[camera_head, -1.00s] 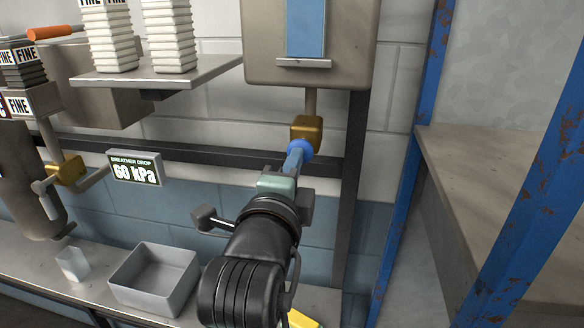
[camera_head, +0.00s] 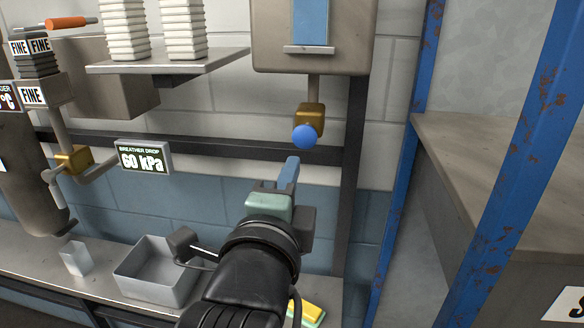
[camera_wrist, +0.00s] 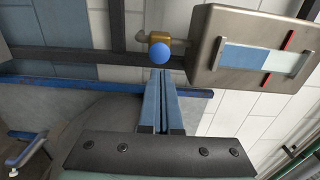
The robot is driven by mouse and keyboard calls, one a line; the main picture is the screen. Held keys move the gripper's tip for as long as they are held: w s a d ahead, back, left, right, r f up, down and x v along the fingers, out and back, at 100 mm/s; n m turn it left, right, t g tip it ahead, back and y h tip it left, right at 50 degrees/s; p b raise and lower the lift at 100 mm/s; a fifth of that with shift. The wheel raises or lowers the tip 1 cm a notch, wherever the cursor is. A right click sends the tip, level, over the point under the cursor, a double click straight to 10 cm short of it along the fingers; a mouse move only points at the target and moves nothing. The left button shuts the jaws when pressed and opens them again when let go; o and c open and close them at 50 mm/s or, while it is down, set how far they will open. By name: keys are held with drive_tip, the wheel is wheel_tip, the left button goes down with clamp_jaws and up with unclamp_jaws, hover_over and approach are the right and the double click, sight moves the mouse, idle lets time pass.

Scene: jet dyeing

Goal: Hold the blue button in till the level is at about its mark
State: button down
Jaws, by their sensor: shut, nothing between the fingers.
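The blue button (camera_head: 305,137) is a round knob on the front of a brass valve body (camera_head: 310,115), under a grey-brown tank (camera_head: 335,55). It also shows in the wrist view (camera_wrist: 159,54). My gripper (camera_head: 291,163) is shut and empty. Its fingertips (camera_wrist: 161,74) point at the button and stand short of it, with a visible gap. In the wrist view the tank's sight glass (camera_wrist: 243,57) is blue in one part and pale in the other. Two red marks (camera_wrist: 265,81) flank the glass, and the blue ends close to them.
A grey bin (camera_head: 155,275) and a small clear cup (camera_head: 76,258) stand on the bench at left. A display (camera_head: 143,157) reads 60 kPa. A shelf (camera_head: 175,65) holds white stacks. A rusty blue upright (camera_head: 408,165) rises to the right.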

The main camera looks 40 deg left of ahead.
drive_tip(key=p+v, duration=0.4)
drive_tip(key=p, duration=0.1)
drive_tip(key=shift+s, duration=0.1)
drive_tip(key=shift+s+d, duration=0.1)
drive_tip(key=shift+s, duration=0.05)
idle(0.4)
